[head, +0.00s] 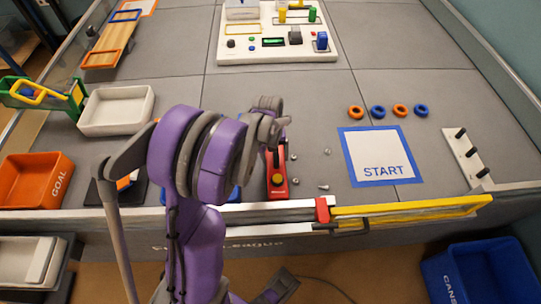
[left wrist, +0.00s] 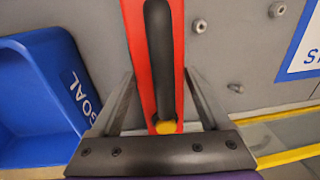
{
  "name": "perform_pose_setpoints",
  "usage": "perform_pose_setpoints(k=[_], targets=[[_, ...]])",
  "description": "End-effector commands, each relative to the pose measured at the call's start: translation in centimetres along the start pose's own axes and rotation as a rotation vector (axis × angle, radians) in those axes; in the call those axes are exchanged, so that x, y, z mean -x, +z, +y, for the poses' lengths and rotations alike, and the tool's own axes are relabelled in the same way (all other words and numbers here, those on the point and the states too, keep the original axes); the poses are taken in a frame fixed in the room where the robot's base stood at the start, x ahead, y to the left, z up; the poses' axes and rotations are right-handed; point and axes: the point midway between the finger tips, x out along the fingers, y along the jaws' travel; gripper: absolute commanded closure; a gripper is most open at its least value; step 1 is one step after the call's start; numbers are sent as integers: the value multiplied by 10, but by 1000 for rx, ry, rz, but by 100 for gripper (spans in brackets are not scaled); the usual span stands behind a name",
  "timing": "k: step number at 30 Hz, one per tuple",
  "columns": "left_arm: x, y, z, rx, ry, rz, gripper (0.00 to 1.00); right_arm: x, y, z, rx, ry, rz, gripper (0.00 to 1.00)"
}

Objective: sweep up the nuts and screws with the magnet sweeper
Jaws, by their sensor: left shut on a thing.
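The magnet sweeper (head: 277,184) is a red bar with a black handle and a yellow button, seen near the front edge of the grey table. My left gripper (head: 274,138) is above it; the left wrist view shows its fingers (left wrist: 160,78) on both sides of the sweeper's handle (left wrist: 159,60), shut on it. Several small grey nuts and screws lie to the right of the sweeper, among them a screw (head: 323,187) and a nut (head: 327,152). Another nut (left wrist: 199,26) shows close beside the sweeper in the left wrist view. My right gripper is out of view.
A blue GOAL bin (left wrist: 35,110) is left of the sweeper, mostly hidden by my arm in the head view. A START mat (head: 380,157), rings (head: 378,111) and an orange GOAL bin (head: 35,180) are around. A rail with a yellow section (head: 410,212) runs along the front edge.

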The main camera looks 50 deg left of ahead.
Motion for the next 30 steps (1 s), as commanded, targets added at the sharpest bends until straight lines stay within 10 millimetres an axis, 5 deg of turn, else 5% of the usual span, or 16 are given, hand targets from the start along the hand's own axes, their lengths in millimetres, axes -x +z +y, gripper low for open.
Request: perform_pose_setpoints(k=[30], targets=[[-5,0,-51,-2,0,1,100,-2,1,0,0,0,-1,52]])
